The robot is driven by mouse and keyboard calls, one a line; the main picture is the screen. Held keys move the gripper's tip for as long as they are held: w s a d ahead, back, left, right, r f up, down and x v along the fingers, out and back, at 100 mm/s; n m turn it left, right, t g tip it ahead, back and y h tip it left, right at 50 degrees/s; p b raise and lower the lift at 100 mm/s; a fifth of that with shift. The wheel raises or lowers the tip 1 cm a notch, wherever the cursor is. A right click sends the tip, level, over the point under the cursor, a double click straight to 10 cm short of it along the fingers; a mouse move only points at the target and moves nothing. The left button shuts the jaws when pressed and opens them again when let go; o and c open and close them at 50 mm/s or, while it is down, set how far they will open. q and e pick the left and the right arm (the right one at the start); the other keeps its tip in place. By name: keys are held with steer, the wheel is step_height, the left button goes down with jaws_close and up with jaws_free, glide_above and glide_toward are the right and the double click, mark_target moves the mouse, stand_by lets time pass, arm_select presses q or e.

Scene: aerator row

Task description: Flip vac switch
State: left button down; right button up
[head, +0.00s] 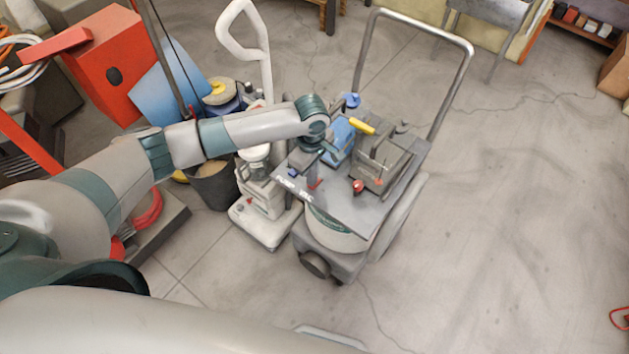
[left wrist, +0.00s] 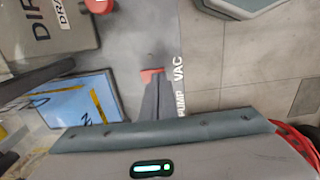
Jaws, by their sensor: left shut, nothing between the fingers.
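The machine (head: 335,240) is a grey wheeled cart with a tall metal handle. Its flat top panel carries white PUMP and VAC lettering, and VAC (left wrist: 178,70) reads clearly in the left wrist view. A small red switch (head: 316,184) sits on the panel near that lettering; it also shows in the left wrist view (left wrist: 151,74). My left gripper (head: 313,177) is shut and empty, pointing down at the panel. In the left wrist view its dark fingers (left wrist: 150,98) end right at the red switch. I cannot tell whether they touch it or which way it is tipped.
A blue item (head: 341,138) is beside the gripper. A white upright machine (head: 262,205) stands close at left.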

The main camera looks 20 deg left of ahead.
arm_select(q)
steer(key=shift+f, duration=0.55)
steer(key=shift+r, duration=0.1)
stand_by(0.3)
step_height(320, 180, up, 7)
steer(key=p, duration=0.9)
stand_by(0.3)
stand_by(0.6)
